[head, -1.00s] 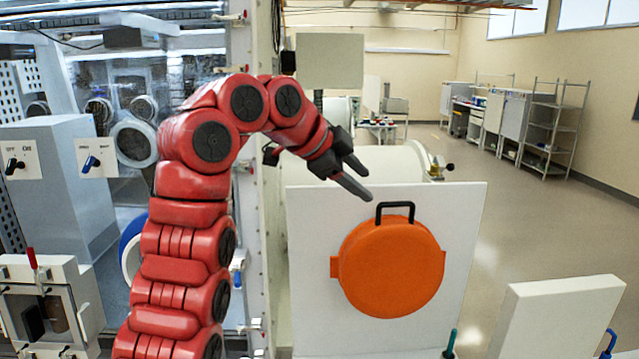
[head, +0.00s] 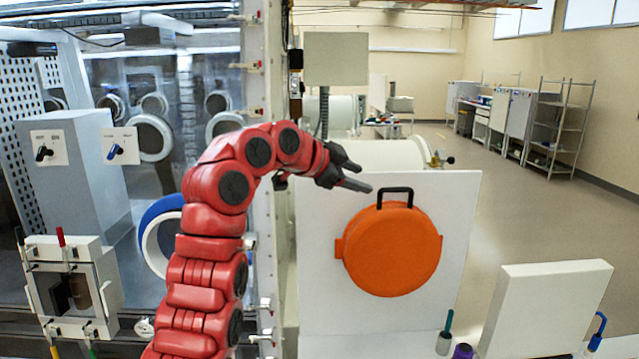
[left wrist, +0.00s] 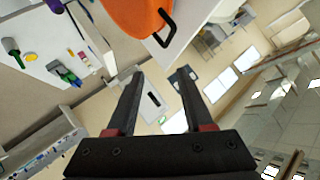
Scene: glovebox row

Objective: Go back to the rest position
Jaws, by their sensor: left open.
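My left arm, red with black joint caps, rises from the bottom of the head view and bends over to the right. My left gripper (head: 352,175) is open and empty. In the head view its fingertips appear just left of the black handle (head: 395,192) of the round orange door (head: 392,250). In the left wrist view the two fingers (left wrist: 155,95) stand apart with nothing between them, and the orange door (left wrist: 135,12) shows at the top. The gap between the gripper and the handle is hard to judge. My right gripper is not in view.
The white panel (head: 322,310) carries the orange door. The glass-fronted glovebox with ports (head: 150,137) stands at the left. A white board (head: 545,305) stands at lower right, near a green-topped item (head: 445,335) and a purple one (head: 462,351). Floor (head: 530,220) is clear at right.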

